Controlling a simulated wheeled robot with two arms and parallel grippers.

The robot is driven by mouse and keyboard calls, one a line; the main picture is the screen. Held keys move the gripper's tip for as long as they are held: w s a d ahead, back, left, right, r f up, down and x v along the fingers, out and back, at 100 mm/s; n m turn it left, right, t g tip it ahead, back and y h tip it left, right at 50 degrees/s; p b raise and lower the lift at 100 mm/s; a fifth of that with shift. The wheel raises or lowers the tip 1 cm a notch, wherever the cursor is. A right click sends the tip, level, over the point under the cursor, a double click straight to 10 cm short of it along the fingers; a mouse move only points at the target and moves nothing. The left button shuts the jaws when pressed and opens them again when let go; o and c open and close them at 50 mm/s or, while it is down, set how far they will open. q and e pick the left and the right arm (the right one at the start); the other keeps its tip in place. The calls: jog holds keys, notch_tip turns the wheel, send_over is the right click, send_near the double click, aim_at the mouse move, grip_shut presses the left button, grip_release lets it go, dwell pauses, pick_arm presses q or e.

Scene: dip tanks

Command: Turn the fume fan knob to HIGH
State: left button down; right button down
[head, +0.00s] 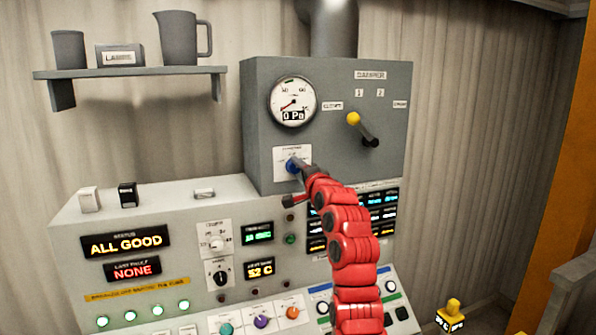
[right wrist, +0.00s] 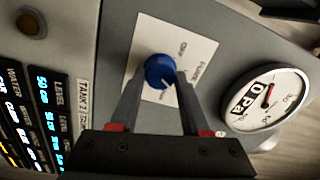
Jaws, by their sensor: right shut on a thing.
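The fume fan knob (head: 292,166) is blue and sits on a white label plate (head: 280,153) on the front of the grey box. In the right wrist view the blue knob (right wrist: 160,71) has a white pointer mark aimed toward the lower part of the picture. My right gripper (head: 297,165) reaches up to it on a red arm. Its two fingers (right wrist: 161,85) are shut on the knob, one on each side. Some lettering on the plate shows but is too small to read surely. My left gripper is not in view.
A round gauge (head: 293,101) reading 0 Pa sits above the knob. A damper lever with a yellow ball (head: 353,118) stands out to the right. The console (head: 150,215) below carries displays, lamps and other knobs.

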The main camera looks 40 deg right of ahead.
jog(key=m, duration=0.5)
jog(key=shift+m+p, duration=0.3)
jog(key=shift+m, duration=0.1)
jog(key=shift+f, duration=0.1)
jog(key=shift+c, duration=1.9)
grip_release()
jog(key=shift+s, duration=0.1)
jog(key=shift+s+a+f, duration=0.1)
jog(key=shift+s, duration=0.1)
jog(key=b+v, duration=0.5)
jog(key=v, duration=1.1)
jog(key=shift+s, duration=0.4)
